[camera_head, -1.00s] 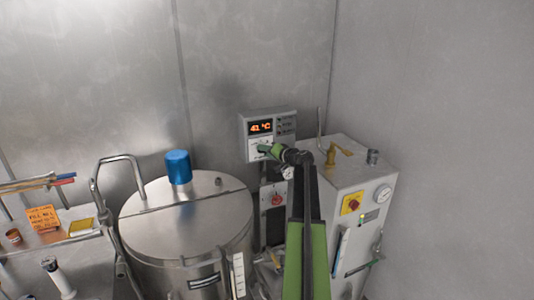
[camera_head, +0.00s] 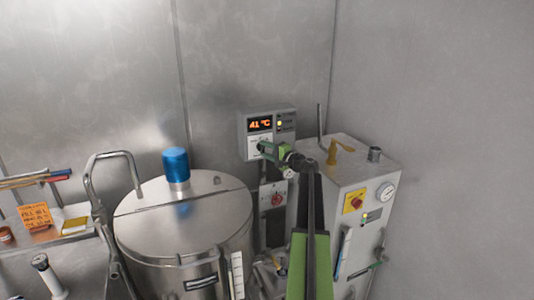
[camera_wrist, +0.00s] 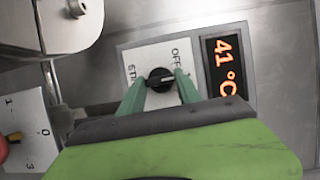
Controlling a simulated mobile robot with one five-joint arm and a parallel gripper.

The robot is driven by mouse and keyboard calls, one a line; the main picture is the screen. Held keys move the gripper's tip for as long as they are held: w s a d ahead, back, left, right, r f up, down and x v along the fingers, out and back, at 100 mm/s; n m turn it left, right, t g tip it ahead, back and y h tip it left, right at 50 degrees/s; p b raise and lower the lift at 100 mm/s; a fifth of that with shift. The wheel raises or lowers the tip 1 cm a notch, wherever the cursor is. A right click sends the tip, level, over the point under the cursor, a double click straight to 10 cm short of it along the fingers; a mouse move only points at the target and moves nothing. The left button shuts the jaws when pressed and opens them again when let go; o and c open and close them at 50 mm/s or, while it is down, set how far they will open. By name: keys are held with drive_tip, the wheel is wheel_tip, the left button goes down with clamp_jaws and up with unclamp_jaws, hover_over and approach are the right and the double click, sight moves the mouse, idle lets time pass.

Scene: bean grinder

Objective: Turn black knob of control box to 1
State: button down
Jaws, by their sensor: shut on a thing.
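The control box (camera_head: 250,120) is a grey panel on the back wall with an orange display (camera_head: 260,125) reading 41 °C. The display also shows in the wrist view (camera_wrist: 226,67), turned sideways. The black knob (camera_wrist: 160,80) sits on the box's white plate (camera_wrist: 138,58), beside the printed word OFF and other partly hidden lettering. Its pale pointer mark faces right in the wrist view. My green gripper (camera_wrist: 159,84) has one finger on each side of the knob and is shut on it. In the head view my gripper (camera_head: 263,148) covers the knob.
A steel drum with a blue cap (camera_head: 176,165) stands left of my arm. A white machine (camera_head: 365,180) with a yellow lever and gauge stands close on the right. Below the control box is a box with a red knob (camera_head: 277,199). A shelf with an orange label (camera_head: 36,216) is at far left.

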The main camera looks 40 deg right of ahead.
drive_tip(key=shift+a+f, duration=0.1)
drive_tip(key=shift+a, duration=0.05)
idle(0.4)
drive_tip(key=c, duration=0.8)
unclamp_jaws()
drive_tip(key=shift+c, duration=0.2)
drive_tip(key=s, duration=1.7)
drive_tip(key=shift+s, duration=0.25)
